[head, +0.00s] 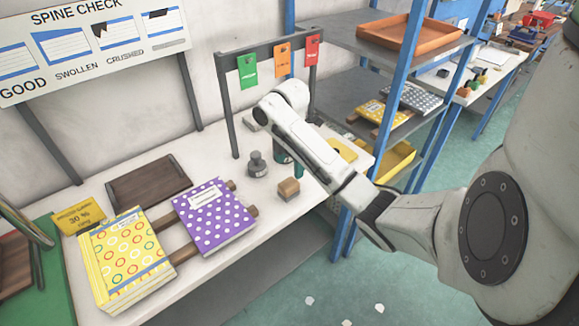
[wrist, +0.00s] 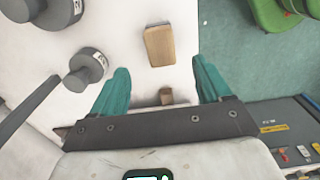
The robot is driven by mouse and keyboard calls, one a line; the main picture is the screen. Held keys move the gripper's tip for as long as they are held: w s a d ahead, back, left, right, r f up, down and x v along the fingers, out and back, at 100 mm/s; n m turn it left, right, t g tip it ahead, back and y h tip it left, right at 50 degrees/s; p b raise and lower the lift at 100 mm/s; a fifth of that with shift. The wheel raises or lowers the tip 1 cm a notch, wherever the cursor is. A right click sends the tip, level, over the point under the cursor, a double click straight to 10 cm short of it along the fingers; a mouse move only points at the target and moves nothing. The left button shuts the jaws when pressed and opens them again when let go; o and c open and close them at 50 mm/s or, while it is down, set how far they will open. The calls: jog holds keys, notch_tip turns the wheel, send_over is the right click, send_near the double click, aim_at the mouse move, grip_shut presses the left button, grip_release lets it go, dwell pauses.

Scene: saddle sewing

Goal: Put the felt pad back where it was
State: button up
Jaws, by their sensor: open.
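I cannot make out for certain which thing is the felt pad. A small tan block (head: 288,189) sits on the white bench near its front edge, and it also shows in the wrist view (wrist: 160,46), ahead of the fingers. A smaller brown piece (wrist: 166,96) shows between the finger bases, partly cut off by my gripper's body. My gripper (wrist: 161,80) is open with teal fingers apart and nothing clasped. In the head view my gripper (head: 291,161) is mostly hidden behind my own wrist, above the bench beyond the tan block.
A grey weight (head: 257,166) stands left of the tan block. A purple dotted book (head: 213,220) and yellow books (head: 122,262) lie on wooden bars. A dark brown board (head: 149,184) lies behind them. A rack with tags (head: 247,71) and a blue shelf (head: 400,80) stand behind.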

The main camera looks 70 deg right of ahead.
jog(key=shift+r, duration=0.65)
jog(key=w+a+f, duration=0.1)
jog(key=w+a, duration=0.1)
jog(key=a, duration=0.3)
jog(key=w+a+f+m+t, duration=0.1)
jog(key=w+a, duration=0.2)
jog(key=a, duration=0.2)
jog(key=w+a+m+y, duration=0.1)
jog(key=w+a, duration=0.1)
jog(key=a, duration=0.2)
jog(key=shift+w+a+f+t, duration=0.4)
jog(key=s+a+f+m, duration=0.3)
jog(key=a, duration=0.6)
jog(key=s+a+f+m, duration=0.3)
jog(key=s+a, duration=0.1)
jog(key=a, duration=0.5)
jog(key=s+d+m+h, duration=0.1)
jog(key=s+m, duration=0.3)
jog(key=s, duration=0.8)
jog(key=shift+s+f+g+h, duration=0.3)
jog(key=shift+s+g, duration=0.05)
jog(key=shift+g, duration=0.05)
jog(key=shift+f, duration=0.1)
